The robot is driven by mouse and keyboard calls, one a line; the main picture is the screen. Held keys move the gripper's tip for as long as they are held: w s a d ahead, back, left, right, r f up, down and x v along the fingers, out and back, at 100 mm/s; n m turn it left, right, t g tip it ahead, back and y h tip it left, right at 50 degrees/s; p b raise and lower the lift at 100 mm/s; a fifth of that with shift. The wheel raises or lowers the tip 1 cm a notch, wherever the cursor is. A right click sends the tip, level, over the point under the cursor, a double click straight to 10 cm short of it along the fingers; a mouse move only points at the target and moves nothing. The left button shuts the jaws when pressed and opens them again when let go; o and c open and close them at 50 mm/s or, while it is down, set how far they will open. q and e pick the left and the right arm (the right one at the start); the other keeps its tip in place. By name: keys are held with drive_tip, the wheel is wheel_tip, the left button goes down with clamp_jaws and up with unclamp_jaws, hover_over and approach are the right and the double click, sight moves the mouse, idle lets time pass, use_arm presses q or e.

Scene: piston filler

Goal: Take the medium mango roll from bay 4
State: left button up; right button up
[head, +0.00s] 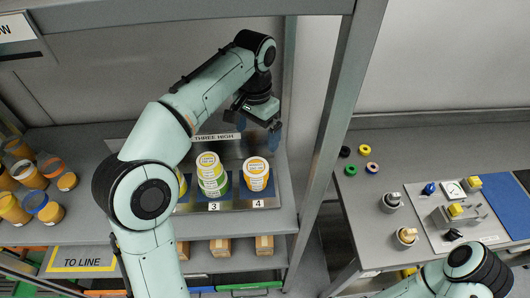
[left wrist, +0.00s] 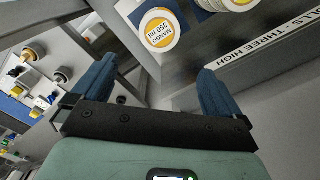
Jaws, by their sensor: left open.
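The mango roll (head: 257,174), white-topped with an orange-yellow label, sits in bay 4 above the "4" tag. In the left wrist view the same kind of roll (left wrist: 160,29) shows its top, reading "MANGO 350 ml". My left gripper (head: 257,126) is open and empty, above and behind the bay 4 roll, apart from it. In the left wrist view its two blue fingers (left wrist: 153,85) are spread wide with nothing between them, and the mango roll lies beyond their tips. My right arm enters at the lower right of the head view; its gripper is out of view.
A stack of rolls with green sides (head: 213,184) stands in bay 3, close left of the mango roll. A frame post (head: 335,120) rises to the right. Orange jars (head: 30,176) stand on the left of the shelf. A control panel (head: 455,215) lies on the right bench.

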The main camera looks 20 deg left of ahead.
use_arm(q)
drive_tip(key=b, duration=0.1)
hover_over(256, 167)
wheel_tip(256, 167, down, 7)
drive_tip(key=shift+s+f, duration=0.1)
drive_tip(key=shift+f+b, duration=0.65)
drive_tip(key=shift+f, duration=2.25)
drive_tip(key=shift+w, duration=0.2)
drive_tip(key=shift+c, duration=0.7)
drive_tip(key=c, duration=1)
use_arm(e)
drive_tip(key=s+f, duration=0.1)
drive_tip(key=s, duration=0.1)
drive_tip(key=s+f, duration=0.2)
drive_tip(key=shift+s, duration=0.2)
